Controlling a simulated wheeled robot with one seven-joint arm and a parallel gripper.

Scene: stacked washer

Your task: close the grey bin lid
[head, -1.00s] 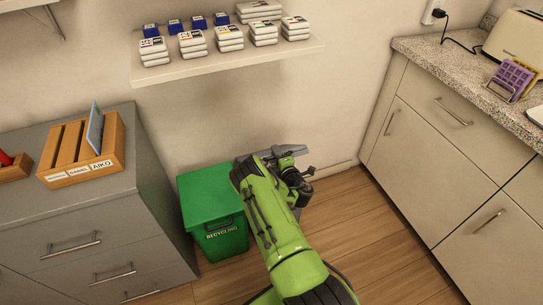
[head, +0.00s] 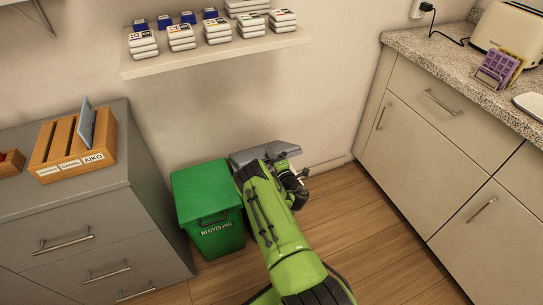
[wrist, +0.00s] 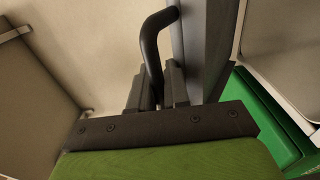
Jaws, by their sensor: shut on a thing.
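The grey bin lid (head: 263,152) shows behind my arm in the head view, raised near the wall beside the green bin. The body of the grey bin is mostly hidden by my arm. In the wrist view the lid (wrist: 204,45) is a grey panel with a dark, bent bar handle (wrist: 151,48). My gripper (wrist: 158,88) is shut on that handle, with its fingers on either side of the lower end. In the head view my gripper is largely hidden behind my green arm.
A green recycling bin (head: 207,205) stands just left of my arm. Grey drawers (head: 80,225) are farther left and beige cabinets (head: 445,140) are on the right. A shelf (head: 215,53) is on the wall above. Wooden floor (head: 370,240) is clear between arm and cabinets.

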